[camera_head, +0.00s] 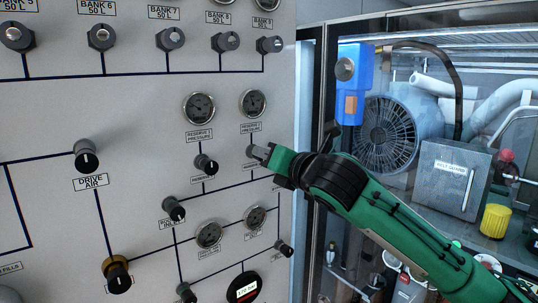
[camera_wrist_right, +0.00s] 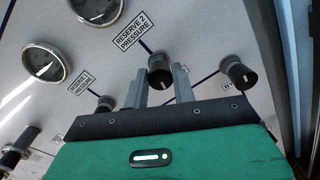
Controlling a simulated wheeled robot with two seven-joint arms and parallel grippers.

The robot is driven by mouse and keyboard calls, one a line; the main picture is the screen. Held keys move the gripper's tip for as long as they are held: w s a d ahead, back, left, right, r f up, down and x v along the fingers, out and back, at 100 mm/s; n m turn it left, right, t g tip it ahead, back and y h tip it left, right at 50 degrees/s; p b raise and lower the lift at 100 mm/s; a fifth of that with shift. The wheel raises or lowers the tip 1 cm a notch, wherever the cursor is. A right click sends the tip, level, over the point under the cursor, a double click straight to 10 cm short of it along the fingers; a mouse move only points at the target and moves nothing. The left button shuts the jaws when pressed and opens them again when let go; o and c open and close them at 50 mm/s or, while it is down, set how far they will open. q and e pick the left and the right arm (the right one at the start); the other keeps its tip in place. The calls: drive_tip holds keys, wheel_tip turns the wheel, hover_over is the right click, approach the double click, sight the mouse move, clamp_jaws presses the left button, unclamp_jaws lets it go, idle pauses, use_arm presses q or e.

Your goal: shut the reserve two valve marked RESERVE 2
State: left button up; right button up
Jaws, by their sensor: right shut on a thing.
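The reserve two valve is a dark round knob (camera_wrist_right: 160,72) below the label RESERVE 2 PRESSURE (camera_wrist_right: 132,34) in the right wrist view. A short white mark shows on its face. My right gripper (camera_wrist_right: 161,88) is shut on this knob, with one grey finger on each side. In the head view my right gripper (camera_head: 262,153) reaches the panel from the right, below the right-hand reserve pressure gauge (camera_head: 253,103). It hides most of the knob and its own label there. My left gripper is not in view.
The reserve one knob (camera_head: 206,165) sits just left of my right gripper. The drive air knob (camera_head: 86,155) is farther left. Several bank knobs line the top. A glass-fronted cabinet with a blue unit (camera_head: 354,85) stands at the right, behind my right arm.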

drive_tip(key=shift+f+m+y+b, duration=0.1)
drive_tip(key=shift+m+y+b, duration=0.2)
drive_tip(key=shift+m, duration=7.75)
drive_tip(key=shift+f+m+y+b, duration=0.1)
drive_tip(key=shift+m+y+b, duration=0.15)
drive_tip(key=shift+m, duration=7.8)
drive_tip(key=o, duration=0.8)
drive_tip(key=shift+o, duration=1)
drive_tip(key=shift+a+f, duration=0.15)
